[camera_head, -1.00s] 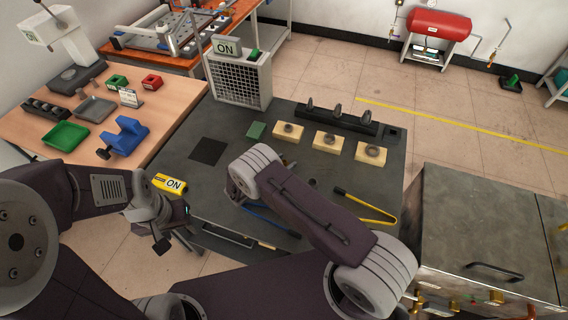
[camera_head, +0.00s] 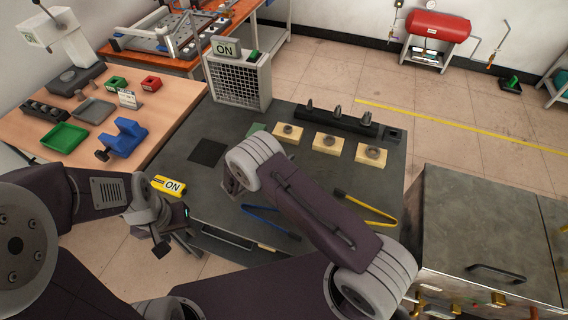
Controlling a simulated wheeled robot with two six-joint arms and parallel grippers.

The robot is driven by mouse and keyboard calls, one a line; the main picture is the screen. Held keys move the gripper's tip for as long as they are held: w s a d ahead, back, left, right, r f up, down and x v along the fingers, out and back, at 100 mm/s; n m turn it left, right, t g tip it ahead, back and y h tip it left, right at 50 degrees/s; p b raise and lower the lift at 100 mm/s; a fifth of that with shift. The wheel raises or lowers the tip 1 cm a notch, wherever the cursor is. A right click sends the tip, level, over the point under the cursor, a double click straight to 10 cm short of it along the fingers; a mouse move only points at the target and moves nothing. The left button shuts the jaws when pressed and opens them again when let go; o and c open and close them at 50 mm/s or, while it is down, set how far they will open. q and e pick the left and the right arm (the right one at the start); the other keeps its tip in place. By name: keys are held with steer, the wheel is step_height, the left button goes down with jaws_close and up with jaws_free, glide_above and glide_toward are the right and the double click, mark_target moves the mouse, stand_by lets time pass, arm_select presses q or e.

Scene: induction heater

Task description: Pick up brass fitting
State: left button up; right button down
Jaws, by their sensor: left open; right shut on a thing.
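My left gripper (camera_head: 178,244) is open and empty, beside the front left edge of the dark workbench (camera_head: 210,195). My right arm reaches over the bench. A small part of my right gripper (camera_head: 231,184) shows under its wrist, low over the bench. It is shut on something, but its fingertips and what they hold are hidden. I cannot make out a brass fitting for certain. Three small metal pieces (camera_head: 338,111) stand in a dark rack at the back of the bench. Three yellowish blocks (camera_head: 326,146) with round dark rings sit in front of it.
Blue tongs (camera_head: 270,220) and yellow tongs (camera_head: 365,208) lie on the bench near my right arm. A vented heater box (camera_head: 238,80) marked ON stands at the back left. A steel cabinet (camera_head: 485,230) stands right. A wooden table (camera_head: 170,105) with trays stands left.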

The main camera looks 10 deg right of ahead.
steer(key=d+r, duration=0.3)
steer(key=d, duration=0.2)
steer(key=s+d+r+b, duration=0.1)
steer(key=d+r, duration=0.2)
steer(key=d, duration=0.3)
steer(key=shift+d+r, duration=0.25)
steer(key=shift+r, duration=0.05)
